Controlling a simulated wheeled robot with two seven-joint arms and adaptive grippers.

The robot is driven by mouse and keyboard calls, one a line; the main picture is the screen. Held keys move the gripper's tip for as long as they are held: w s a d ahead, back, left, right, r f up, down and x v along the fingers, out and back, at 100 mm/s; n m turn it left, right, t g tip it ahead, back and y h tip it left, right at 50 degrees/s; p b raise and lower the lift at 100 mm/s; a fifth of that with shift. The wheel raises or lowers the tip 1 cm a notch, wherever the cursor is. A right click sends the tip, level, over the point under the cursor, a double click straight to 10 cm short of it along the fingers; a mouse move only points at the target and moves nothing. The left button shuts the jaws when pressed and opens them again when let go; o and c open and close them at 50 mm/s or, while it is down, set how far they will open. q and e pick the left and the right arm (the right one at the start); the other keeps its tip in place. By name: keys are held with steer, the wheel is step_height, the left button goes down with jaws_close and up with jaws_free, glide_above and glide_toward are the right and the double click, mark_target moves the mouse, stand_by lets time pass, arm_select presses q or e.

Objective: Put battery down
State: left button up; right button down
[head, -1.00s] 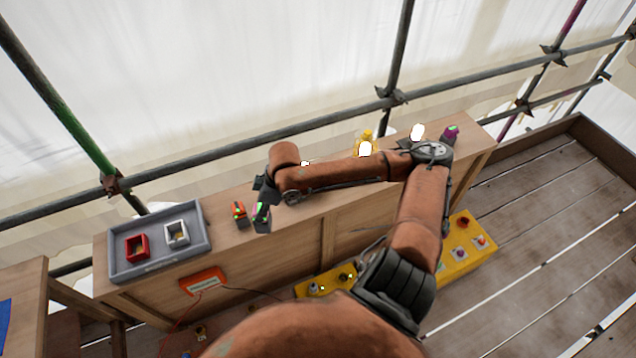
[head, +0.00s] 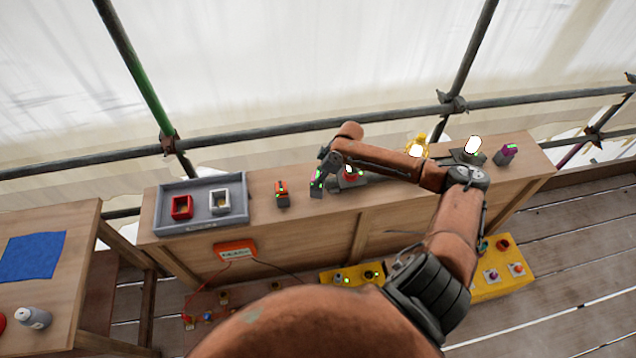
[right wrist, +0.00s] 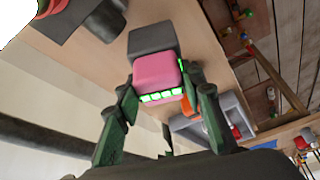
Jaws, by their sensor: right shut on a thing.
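My right gripper (head: 322,172) is shut on a battery (head: 317,184) with a pink upper part, a dark grey block and a row of green lights. In the right wrist view the gripper (right wrist: 166,94) has one finger on each side of the pink part of the battery (right wrist: 157,70). The battery is over the wooden bench (head: 340,208), just right of an orange battery (head: 282,193). I cannot tell whether its base touches the bench top. My left gripper is not in view.
A grey tray (head: 165,222) with a red holder (head: 181,207) and a white holder (head: 219,200) sits at the bench's left end. A red, green-lit item (head: 351,174) stands close right of the held battery. A purple-topped battery (head: 506,153) stands far right. Scaffold pipes run behind.

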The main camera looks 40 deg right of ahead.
steer(key=shift+w+d+f, duration=0.15)
steer(key=shift+f, duration=1.65)
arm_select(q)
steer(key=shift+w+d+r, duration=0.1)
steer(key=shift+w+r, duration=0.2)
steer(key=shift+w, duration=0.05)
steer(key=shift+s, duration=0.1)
arm_select(e)
steer(key=c, duration=1.3)
jaws_free()
steer(key=shift+f, duration=0.1)
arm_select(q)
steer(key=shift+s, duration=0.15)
arm_select(e)
steer(key=v, duration=1.2)
